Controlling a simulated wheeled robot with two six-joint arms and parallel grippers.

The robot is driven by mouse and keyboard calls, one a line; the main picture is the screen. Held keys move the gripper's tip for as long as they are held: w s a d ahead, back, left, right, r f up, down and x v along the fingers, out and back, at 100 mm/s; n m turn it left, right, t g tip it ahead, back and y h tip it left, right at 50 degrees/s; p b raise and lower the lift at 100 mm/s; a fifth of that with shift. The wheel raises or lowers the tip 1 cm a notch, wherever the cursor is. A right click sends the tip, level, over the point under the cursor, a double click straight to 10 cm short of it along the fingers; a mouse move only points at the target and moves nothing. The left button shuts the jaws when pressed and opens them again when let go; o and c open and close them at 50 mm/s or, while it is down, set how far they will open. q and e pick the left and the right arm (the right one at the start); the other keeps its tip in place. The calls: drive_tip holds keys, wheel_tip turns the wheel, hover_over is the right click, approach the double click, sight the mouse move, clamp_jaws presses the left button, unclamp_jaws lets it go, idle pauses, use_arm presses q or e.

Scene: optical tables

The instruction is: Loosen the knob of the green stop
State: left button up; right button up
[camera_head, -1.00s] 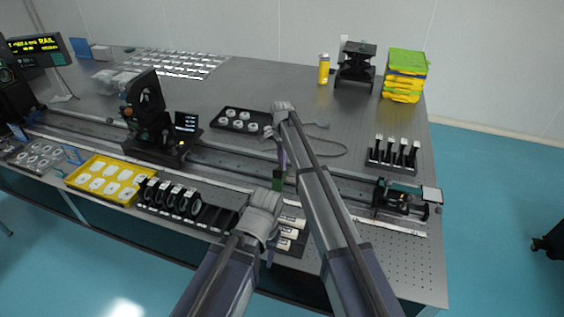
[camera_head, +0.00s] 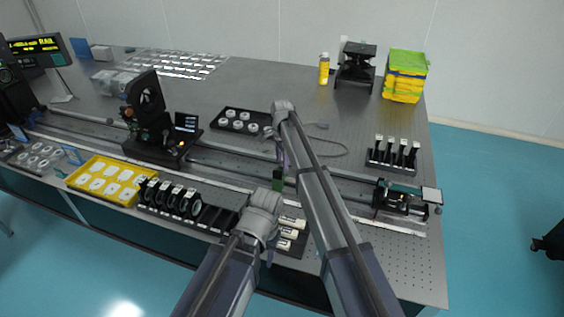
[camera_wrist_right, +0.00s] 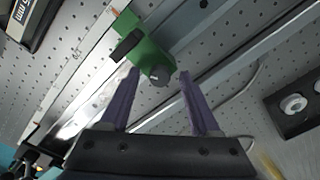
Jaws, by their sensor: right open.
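The green stop (camera_wrist_right: 148,50) sits on the rail in the right wrist view, with a dark round knob (camera_wrist_right: 160,79) on its near side. A black lever-like part sticks out to its left. In the head view the stop (camera_head: 277,184) is small and partly hidden by my right arm. My right gripper (camera_wrist_right: 159,73) is open, its two purple fingers on either side of the knob, with gaps showing between fingers and knob. My left gripper (camera_head: 269,257) hangs by the table's front edge, mostly hidden behind its own wrist; its jaws cannot be made out.
The long rail (camera_head: 235,160) runs across the table. A black mount (camera_head: 150,120) stands on it to the left, and another device (camera_head: 400,198) on the right. A rack of black lens holders (camera_head: 175,198) and a yellow tray (camera_head: 128,203) lie in front. A black tray with rings (camera_head: 240,131) lies behind.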

wheel_tip(320, 180, up, 8)
drive_tip(key=p, duration=0.7)
drive_tip(key=shift+f, duration=0.2)
drive_tip(key=shift+f, duration=0.1)
drive_tip(key=s+d+n, duration=0.4)
drive_tip(key=s+d, duration=0.2)
drive_tip(key=s, duration=0.6)
drive_tip(key=s+d+n, duration=0.5)
drive_tip(key=s+d, duration=0.1)
drive_tip(key=s, duration=0.5)
drive_tip(key=s+d+n, duration=0.4)
drive_tip(key=s+d, duration=0.2)
drive_tip(key=s, duration=0.6)
drive_tip(key=s+a+n+h, duration=0.1)
drive_tip(key=s+a+n, duration=0.3)
drive_tip(key=a, duration=0.7)
drive_tip(key=shift+s+a, duration=0.15)
drive_tip(key=shift+a, duration=0.1)
